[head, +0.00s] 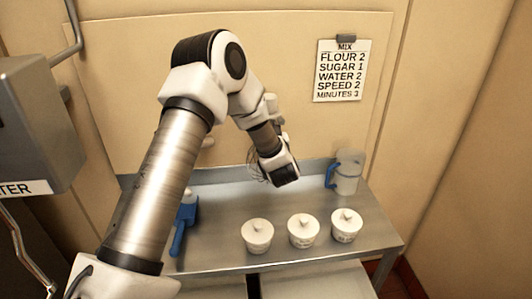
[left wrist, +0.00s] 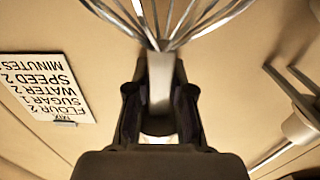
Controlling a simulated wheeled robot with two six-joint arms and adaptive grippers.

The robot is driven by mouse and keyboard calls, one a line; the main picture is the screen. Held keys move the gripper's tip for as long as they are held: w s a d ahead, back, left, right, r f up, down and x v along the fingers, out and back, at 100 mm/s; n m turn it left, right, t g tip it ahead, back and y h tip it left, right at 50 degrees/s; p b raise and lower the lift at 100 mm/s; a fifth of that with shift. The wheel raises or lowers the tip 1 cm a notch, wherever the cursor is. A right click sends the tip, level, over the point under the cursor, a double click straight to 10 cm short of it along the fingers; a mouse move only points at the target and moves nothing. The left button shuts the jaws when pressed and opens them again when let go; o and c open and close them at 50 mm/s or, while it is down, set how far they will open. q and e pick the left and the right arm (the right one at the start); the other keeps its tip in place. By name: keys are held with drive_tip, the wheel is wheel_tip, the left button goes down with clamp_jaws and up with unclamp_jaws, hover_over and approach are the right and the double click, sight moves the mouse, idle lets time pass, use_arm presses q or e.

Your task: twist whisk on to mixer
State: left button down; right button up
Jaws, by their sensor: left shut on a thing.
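My left gripper (left wrist: 159,112) is shut on the metal hub of a whisk (left wrist: 160,70), seen close up in the left wrist view. The whisk's wire loops fan out past the fingers to the top edge of that view. In the head view my left gripper (head: 279,170) is above the back of the metal table, near the wall. A few thin whisk wires (head: 257,168) show at its left side, and the rest is hidden behind my arm. I cannot make out a mixer in either view. My right gripper is not in view.
Three lidded white pots (head: 303,231) stand on the metal table (head: 215,247). A clear jug with a blue handle (head: 347,174) is at the back right. A blue tool (head: 184,223) lies at left. A grey box (head: 40,120) is at far left. A recipe sign (head: 341,71) hangs on the wall.

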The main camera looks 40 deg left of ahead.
use_arm(q)
drive_tip(key=shift+a+r, duration=0.1)
drive_tip(key=shift+r, duration=0.3)
drive_tip(key=shift+r+p, duration=0.3)
drive_tip(key=shift+p, duration=0.05)
drive_tip(key=shift+v, duration=2.75)
drive_tip(key=b+v, duration=0.2)
drive_tip(key=v, duration=0.8)
drive_tip(key=shift+d+r, duration=0.25)
drive_tip(key=shift+d, duration=0.1)
drive_tip(key=shift+s+f, duration=0.1)
drive_tip(key=shift+f, duration=0.05)
